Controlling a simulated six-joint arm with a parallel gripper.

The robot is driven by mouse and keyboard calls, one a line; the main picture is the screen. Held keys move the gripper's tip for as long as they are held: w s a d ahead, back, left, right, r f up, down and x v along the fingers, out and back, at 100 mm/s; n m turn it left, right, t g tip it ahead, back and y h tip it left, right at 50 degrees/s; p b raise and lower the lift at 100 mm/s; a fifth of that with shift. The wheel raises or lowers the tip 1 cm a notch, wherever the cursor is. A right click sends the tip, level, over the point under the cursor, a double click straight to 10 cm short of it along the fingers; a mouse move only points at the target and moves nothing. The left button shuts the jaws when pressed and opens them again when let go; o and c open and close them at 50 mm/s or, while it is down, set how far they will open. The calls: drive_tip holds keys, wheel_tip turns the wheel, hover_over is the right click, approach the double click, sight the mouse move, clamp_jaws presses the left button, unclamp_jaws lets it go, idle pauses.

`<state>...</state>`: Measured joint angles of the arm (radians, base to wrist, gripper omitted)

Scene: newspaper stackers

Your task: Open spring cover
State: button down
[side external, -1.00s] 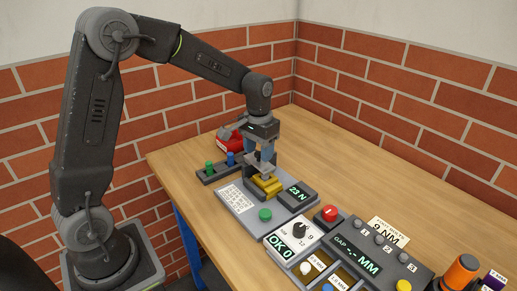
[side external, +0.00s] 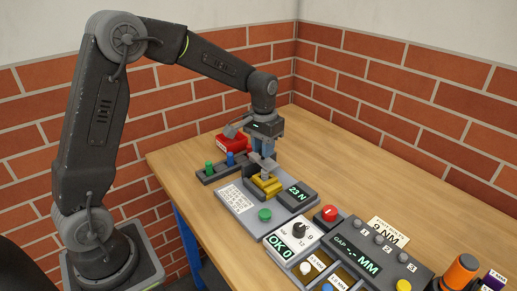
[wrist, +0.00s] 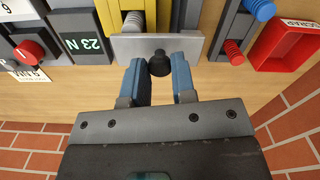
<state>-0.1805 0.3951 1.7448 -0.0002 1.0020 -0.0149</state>
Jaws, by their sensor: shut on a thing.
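The spring cover is a light grey plate (wrist: 128,47) with a black knob (wrist: 159,64) on its face. In the wrist view it stands across the end of the yellow cradle (wrist: 111,14), and a pale coil spring (wrist: 133,24) shows behind it. My gripper (wrist: 158,68) has its two blue fingers on either side of the knob, shut on it. In the side view my gripper (side external: 264,150) points down at the grey fixture. The yellow cradle (side external: 267,186) is just below it. The fingers partly hide the cover there.
A 23 N display (side external: 296,193) sits close right of the cradle. A red SCRAP bin (side external: 232,143) and a rack with green and blue knobs (side external: 211,173) stand behind on the left. A gauge panel (side external: 362,254) is at front right. The back right tabletop is clear.

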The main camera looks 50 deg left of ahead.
drive_tip(key=shift+w, duration=1.7)
drive_tip(key=c, duration=0.9)
unclamp_jaws()
wheel_tip(320, 180, up, 14)
drive_tip(key=shift+f, duration=0.1)
